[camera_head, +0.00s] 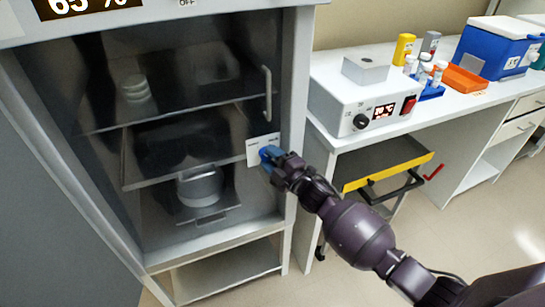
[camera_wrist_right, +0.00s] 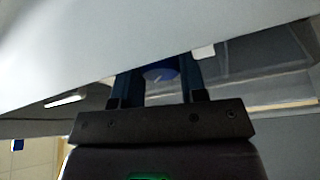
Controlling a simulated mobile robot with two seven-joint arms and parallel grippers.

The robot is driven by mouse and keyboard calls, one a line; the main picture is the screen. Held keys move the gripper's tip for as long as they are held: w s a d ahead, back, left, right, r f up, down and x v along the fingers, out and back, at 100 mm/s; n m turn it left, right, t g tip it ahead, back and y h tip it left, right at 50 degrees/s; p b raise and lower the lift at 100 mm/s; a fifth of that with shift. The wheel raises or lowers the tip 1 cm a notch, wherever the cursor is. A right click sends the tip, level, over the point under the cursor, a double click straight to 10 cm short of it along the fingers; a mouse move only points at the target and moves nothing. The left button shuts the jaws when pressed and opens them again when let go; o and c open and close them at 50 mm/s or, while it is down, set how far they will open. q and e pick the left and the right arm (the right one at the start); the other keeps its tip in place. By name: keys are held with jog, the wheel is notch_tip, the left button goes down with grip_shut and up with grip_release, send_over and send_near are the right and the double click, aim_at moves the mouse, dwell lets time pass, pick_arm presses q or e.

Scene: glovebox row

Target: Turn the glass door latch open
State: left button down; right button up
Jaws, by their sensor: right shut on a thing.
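The glass door (camera_head: 190,120) of the cabinet is shut, with a vertical handle (camera_head: 266,92) near its right edge. A blue round latch knob (camera_head: 268,154) sits beside a white label (camera_head: 255,147) on the door's right side. My right gripper (camera_head: 274,160) is at the latch, its fingers shut on it. In the right wrist view the blue latch (camera_wrist_right: 160,74) with a pale mark lies between the two fingers (camera_wrist_right: 160,84). The gripper hides part of the latch in the head view. My left gripper is not in view.
Behind the glass, shelves (camera_head: 140,182) hold a round container (camera_head: 200,186) and stacked dishes. To the right, a bench carries a white device (camera_head: 365,100), an orange tray (camera_head: 465,79) and a blue cooler (camera_head: 495,45). A yellow-edged cart (camera_head: 390,171) stands below, near my right arm.

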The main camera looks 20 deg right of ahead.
jog(key=shift+r+n, duration=0.1)
jog(key=shift+n, duration=0.2)
dwell(0.4)
jog(key=o, duration=0.9)
jog(key=shift+o, duration=0.2)
jog(key=p+v, duration=0.1)
jog(key=v, duration=0.9)
jog(key=shift+s+d, duration=0.25)
jog(key=shift+s, duration=0.1)
